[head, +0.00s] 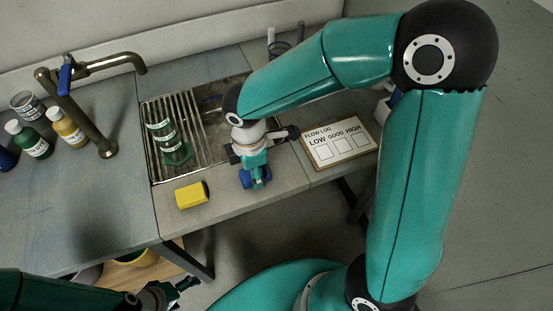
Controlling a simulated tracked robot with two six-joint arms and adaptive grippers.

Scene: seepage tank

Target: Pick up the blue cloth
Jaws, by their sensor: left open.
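A small blue piece, which looks like the blue cloth (259,183), shows on the grey counter in front of the grate, right of the yellow sponge. My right gripper (255,177) reaches down over it from the large arm on the right, and its fingers hide most of it. I cannot tell whether they are closed on it. My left gripper (187,288) is open at the bottom left, low in front of the counter and well away from the cloth.
A yellow sponge (192,195) lies left of the cloth. A green-labelled jar (172,150) stands on the metal grate (152,116). A flow log board (338,143) lies to the right. Bottles (27,138) and a brass tap (84,116) stand at the left.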

